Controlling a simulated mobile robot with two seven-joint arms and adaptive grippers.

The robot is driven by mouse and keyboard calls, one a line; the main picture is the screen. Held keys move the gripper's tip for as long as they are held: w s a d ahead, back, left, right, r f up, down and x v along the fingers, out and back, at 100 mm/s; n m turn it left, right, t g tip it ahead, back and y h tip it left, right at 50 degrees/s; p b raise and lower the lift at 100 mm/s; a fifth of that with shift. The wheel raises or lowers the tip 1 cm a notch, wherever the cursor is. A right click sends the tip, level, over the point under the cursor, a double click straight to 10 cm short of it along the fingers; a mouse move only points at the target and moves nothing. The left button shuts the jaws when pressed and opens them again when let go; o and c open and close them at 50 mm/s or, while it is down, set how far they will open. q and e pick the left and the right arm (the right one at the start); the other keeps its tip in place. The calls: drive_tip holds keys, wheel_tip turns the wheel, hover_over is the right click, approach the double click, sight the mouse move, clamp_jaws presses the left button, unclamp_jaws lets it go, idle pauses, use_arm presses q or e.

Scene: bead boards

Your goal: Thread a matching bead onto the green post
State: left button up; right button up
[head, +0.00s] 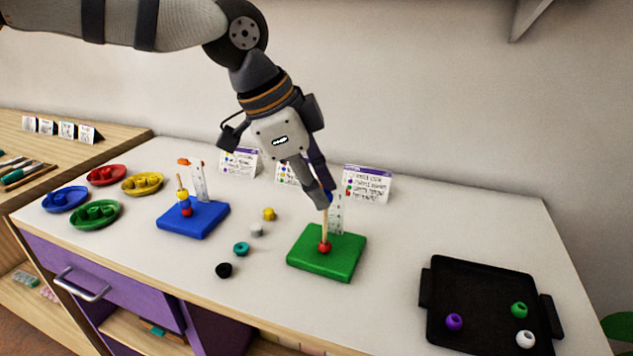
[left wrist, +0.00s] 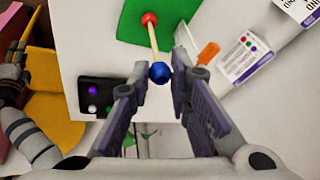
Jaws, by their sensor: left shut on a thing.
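The green board (head: 326,262) stands on the table with an upright wooden post (head: 325,228). A red bead (head: 324,248) sits at the post's foot. My left gripper (head: 325,199) is above the board, shut on a blue bead (left wrist: 159,72) at the post's top end. The bead lines up with the post tip in the left wrist view, but I cannot tell whether it is around the tip or just above it. The fingers mostly hide the bead in the head view.
A blue board (head: 193,219) with beads on its post stands left. Loose yellow (head: 269,214), white (head: 257,230), teal (head: 241,249) and black (head: 224,270) beads lie between the boards. A black tray (head: 480,285) holds purple, green and white beads. Cards stand behind.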

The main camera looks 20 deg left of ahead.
use_arm(q)
drive_tip(key=shift+f, duration=0.6)
idle(0.3)
drive_tip(key=shift+f, duration=0.65)
drive_tip(key=o, duration=0.8)
drive_tip(key=v, duration=1.2)
